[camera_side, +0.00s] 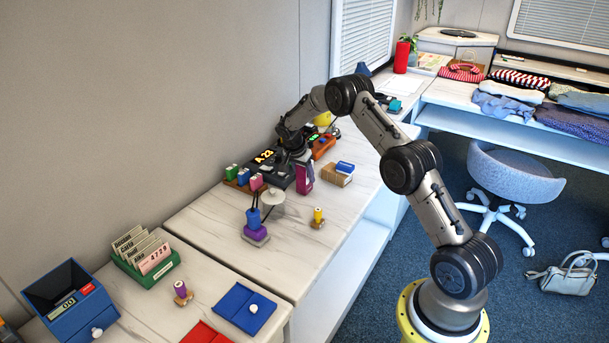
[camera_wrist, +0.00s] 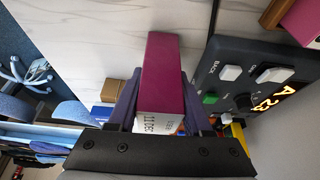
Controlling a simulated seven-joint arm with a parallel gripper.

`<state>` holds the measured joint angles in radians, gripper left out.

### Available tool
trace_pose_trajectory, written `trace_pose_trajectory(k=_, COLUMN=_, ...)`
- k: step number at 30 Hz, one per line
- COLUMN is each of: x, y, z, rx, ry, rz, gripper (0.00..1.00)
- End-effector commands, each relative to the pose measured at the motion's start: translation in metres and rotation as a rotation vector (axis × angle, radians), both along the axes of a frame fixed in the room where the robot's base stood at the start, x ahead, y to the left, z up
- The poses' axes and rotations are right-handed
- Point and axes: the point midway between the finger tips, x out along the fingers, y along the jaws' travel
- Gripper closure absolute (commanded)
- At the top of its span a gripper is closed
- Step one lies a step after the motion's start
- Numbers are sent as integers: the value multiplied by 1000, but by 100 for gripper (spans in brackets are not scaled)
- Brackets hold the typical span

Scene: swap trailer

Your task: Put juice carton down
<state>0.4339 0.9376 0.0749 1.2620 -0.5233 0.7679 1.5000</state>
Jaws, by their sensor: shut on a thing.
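The juice carton (camera_side: 304,178) is a magenta box with a white printed end. In the side view it hangs upright below my gripper (camera_side: 300,160), at the back part of the white marbled table. In the wrist view the carton (camera_wrist: 162,85) sits between the two fingers of my gripper (camera_wrist: 165,105), which are shut on it. Its printed white end faces the camera. I cannot tell whether its bottom touches the table.
A black panel with buttons and a lit display (camera_wrist: 250,85) stands close beside the carton. A cardboard box with a blue item (camera_side: 338,173) is on its other side. Bare tabletop (camera_side: 290,235) lies in front.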

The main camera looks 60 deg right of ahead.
Motion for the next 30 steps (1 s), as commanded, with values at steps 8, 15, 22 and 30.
trace_pose_trajectory(k=8, x=1, y=0, z=-1, rx=-2, ry=-3, rz=0, gripper=100)
trace_pose_trajectory(k=15, x=0, y=0, z=-4, rx=-1, ry=-1, rz=0, gripper=29)
trace_pose_trajectory(k=22, x=0, y=0, z=-4, rx=-1, ry=-1, rz=0, gripper=20)
trace_pose_trajectory(k=30, x=1, y=4, z=9, rx=-2, ry=-5, rz=2, gripper=20)
